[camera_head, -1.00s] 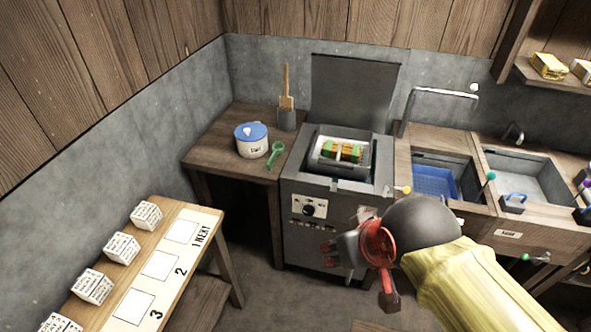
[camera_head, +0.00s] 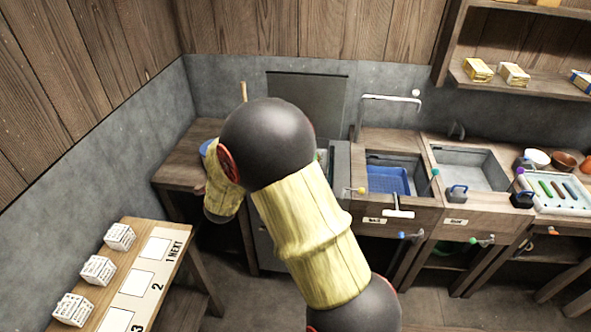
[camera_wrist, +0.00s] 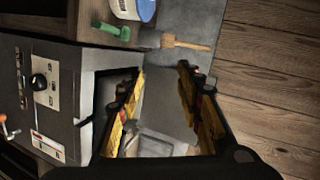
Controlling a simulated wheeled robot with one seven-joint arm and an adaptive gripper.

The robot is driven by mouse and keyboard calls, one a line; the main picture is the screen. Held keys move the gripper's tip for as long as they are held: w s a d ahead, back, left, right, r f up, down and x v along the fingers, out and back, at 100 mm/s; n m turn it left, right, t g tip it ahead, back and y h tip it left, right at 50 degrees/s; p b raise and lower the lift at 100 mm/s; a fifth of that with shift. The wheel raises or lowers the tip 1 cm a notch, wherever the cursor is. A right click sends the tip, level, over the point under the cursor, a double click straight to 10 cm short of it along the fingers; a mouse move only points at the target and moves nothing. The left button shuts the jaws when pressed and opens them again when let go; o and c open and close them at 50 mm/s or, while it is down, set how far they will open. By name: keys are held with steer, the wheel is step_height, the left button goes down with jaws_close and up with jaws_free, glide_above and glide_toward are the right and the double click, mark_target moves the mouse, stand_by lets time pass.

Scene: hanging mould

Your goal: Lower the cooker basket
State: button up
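The grey cooker (camera_head: 342,170) stands by the back wall with its lid (camera_head: 322,95) raised. In the head view my arm covers most of the cooker, the basket and my gripper. In the wrist view the cooker's front panel with its black knob (camera_wrist: 40,83) shows at left, turned sideways. My gripper (camera_wrist: 161,70) is open there, its two yellow-and-black fingers apart with nothing visibly held between them. The fingers are over or near the cooker's top. A pale grey shape shows low between them; I cannot tell whether it is the basket.
A blue-lidded pot (camera_wrist: 140,8), a green scoop (camera_wrist: 112,28) and a wooden brush (camera_wrist: 186,43) are on the side table. Right of the cooker are sinks, one with a blue basket (camera_head: 388,180), and a tap (camera_head: 392,98). White blocks stand on the numbered bench (camera_head: 128,300).

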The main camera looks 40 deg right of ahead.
steer(key=s+d+f+m+g+h+p, duration=0.3)
steer(key=s+d+f+m+g+h, duration=0.3)
steer(key=s+d+f+m+h, duration=0.55)
steer(key=shift+n+t+y, duration=0.3)
steer(key=shift+n+y, duration=0.15)
steer(key=shift+n, duration=0.3)
steer(key=shift+w+d+r, duration=0.15)
steer(key=shift+d+r, duration=0.4)
steer(key=shift+d, duration=0.7)
steer(key=shift+w+d+r, duration=0.15)
steer(key=shift+d+r, duration=0.4)
steer(key=shift+d, duration=0.65)
steer(key=shift+w+d+r, duration=0.15)
steer(key=shift+d+r, duration=0.4)
steer(key=shift+d, duration=0.7)
steer(key=shift+c, duration=0.4)
steer(key=c, duration=0.7)
jaws_close()
